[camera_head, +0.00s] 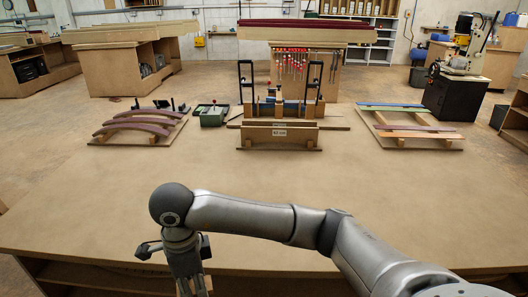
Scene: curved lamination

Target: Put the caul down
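No gripper in view visibly holds a caul, and I cannot tell for certain which piece is the caul. A wooden bending form (278,135) with a small white label stands in the middle of the table (300,195), with upright boards and two tall black clamps (246,82) behind. My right arm comes in from the right and crosses the front of the table. My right gripper (188,270) points down at the front left, well apart from the form. Its fingertips are unclear near the bottom edge. My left gripper is out of view.
A rack of dark curved strips (138,125) is at the left. A rack of coloured flat strips (408,122) is at the right. The table's front middle is clear of objects apart from my arm.

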